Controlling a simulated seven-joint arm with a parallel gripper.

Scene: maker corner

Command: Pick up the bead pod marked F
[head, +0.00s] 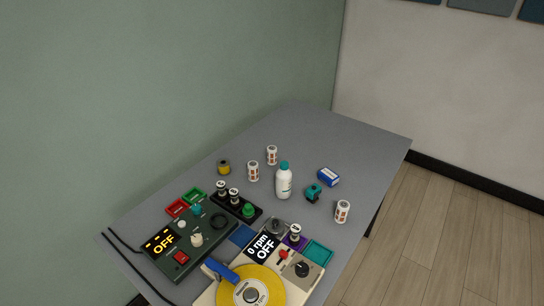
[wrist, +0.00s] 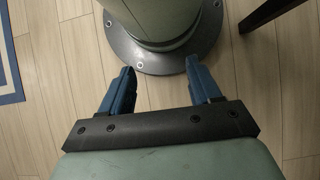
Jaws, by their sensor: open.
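Several small white bead pods with brownish markings stand on the grey table in the head view. Two are toward the back, one (head: 272,155) behind the other (head: 253,171). One pod (head: 343,211) stands near the right edge. Two more, one (head: 221,188) beside the other (head: 234,196), are in a black holder, and another pod (head: 295,233) stands on a purple patch at the front. The letters are too small to read, so I cannot tell which is F. My gripper (wrist: 159,64) is open and empty in the wrist view, over the floor, away from the table.
A white bottle (head: 283,182) with a teal cap stands mid-table. Nearby are a blue box (head: 328,177), a teal item (head: 313,192) and a yellow-brown roll (head: 224,167). A green control box (head: 183,258) and a machine with a yellow disc (head: 262,283) fill the front. The back is clear.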

